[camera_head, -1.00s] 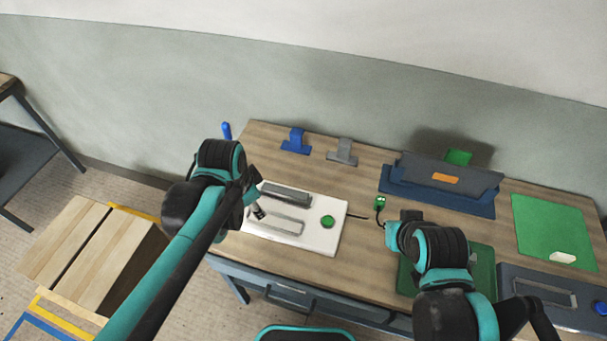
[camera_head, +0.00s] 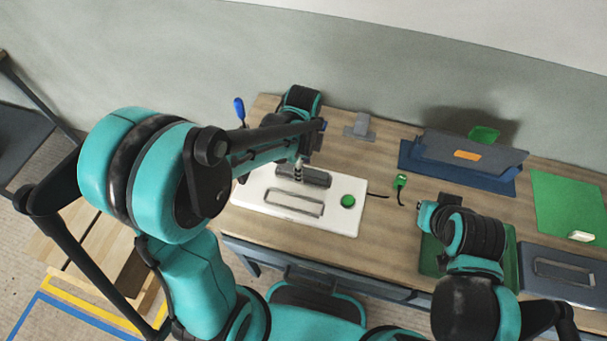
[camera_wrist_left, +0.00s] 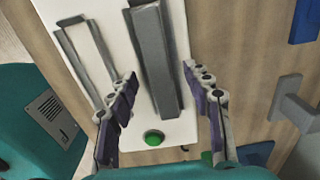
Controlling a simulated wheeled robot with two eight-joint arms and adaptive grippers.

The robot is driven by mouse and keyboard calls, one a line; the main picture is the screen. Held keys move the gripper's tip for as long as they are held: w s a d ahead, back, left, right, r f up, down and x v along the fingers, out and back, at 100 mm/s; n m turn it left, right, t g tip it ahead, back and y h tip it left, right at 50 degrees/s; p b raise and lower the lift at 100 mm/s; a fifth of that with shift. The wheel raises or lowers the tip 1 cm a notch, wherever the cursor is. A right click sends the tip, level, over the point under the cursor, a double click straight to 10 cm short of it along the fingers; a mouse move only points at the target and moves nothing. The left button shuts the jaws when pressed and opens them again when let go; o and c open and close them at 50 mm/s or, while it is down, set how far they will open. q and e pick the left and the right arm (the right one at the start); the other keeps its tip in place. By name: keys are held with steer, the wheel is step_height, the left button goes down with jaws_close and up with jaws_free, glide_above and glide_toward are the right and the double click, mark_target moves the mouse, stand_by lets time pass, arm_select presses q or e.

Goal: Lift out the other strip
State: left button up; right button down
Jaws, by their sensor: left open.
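A white fixture plate (camera_head: 340,215) lies on the wooden bench. A dark grey strip (camera_head: 317,178) sits in its far slot, and it also shows in the left wrist view (camera_wrist_left: 152,50). The near slot (camera_head: 293,204) is an empty-looking grey frame, also in the left wrist view (camera_wrist_left: 88,50). My left gripper (camera_head: 298,172) is over the strip's far row. In the left wrist view its open fingers (camera_wrist_left: 159,74) are on either side of the strip, apart from it; height is hard to tell. My right gripper (camera_head: 428,212) hangs over the green tray, fingers unclear.
A round green button (camera_head: 348,200) is at the plate's right end, with a black cable. A grey stand (camera_head: 360,127) and a blue-grey rack (camera_head: 465,160) stand behind. A green mat (camera_head: 570,205) and a dark box (camera_head: 560,272) are at right.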

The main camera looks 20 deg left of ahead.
arm_select(q)
steer(key=shift+f, duration=0.4)
jaws_close()
